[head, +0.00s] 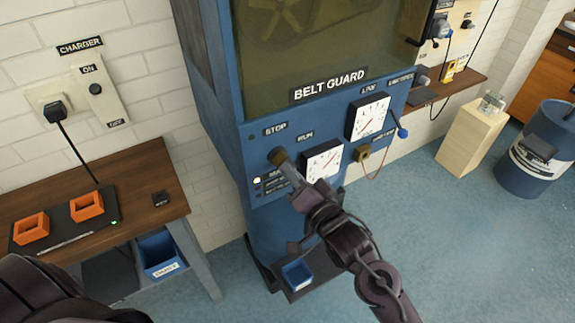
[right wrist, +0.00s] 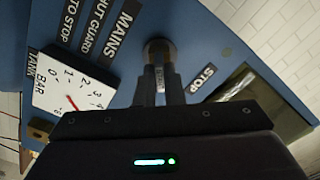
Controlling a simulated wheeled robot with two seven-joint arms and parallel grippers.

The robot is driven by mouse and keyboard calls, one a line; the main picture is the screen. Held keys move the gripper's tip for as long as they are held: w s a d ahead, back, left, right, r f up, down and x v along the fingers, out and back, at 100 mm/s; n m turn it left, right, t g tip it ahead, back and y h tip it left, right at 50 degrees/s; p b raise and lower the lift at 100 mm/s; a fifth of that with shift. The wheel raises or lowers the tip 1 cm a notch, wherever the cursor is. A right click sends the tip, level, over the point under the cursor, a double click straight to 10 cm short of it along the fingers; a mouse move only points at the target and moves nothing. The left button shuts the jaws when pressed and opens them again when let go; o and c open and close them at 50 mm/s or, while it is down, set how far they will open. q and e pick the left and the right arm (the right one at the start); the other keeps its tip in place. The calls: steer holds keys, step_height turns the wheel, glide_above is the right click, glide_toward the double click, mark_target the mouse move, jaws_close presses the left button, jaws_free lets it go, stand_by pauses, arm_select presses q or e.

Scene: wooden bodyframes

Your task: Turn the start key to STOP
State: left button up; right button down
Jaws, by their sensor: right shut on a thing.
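The start key's round switch (head: 277,155) is on the blue belt guard panel, below the STOP label (head: 275,129) and left of the RUN label (head: 305,137). My right gripper (head: 288,168) reaches up to it from the lower right and is shut on the start key. In the right wrist view the two fingers meet at the round switch (right wrist: 159,49), with the STOP label (right wrist: 203,78) to its right. The fingers hide the key itself, so its turn angle cannot be told. Only a dark part of my left arm shows at the lower left; its gripper is out of view.
A white gauge (head: 321,160) is close right of the switch, another gauge (head: 368,118) higher up. A blue-handled lever (head: 402,132) sticks out further right. A wooden table (head: 150,180) with orange holders stands left. A small blue bin (head: 297,275) is below.

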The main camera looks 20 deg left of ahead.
steer(key=n, duration=0.3)
steer(key=shift+n, duration=0.4)
steer(key=n+b, duration=0.1)
steer(key=n, duration=0.5)
steer(key=shift+f, duration=0.1)
steer(key=c, duration=1.5)
jaws_free()
steer(key=shift+o, duration=0.2)
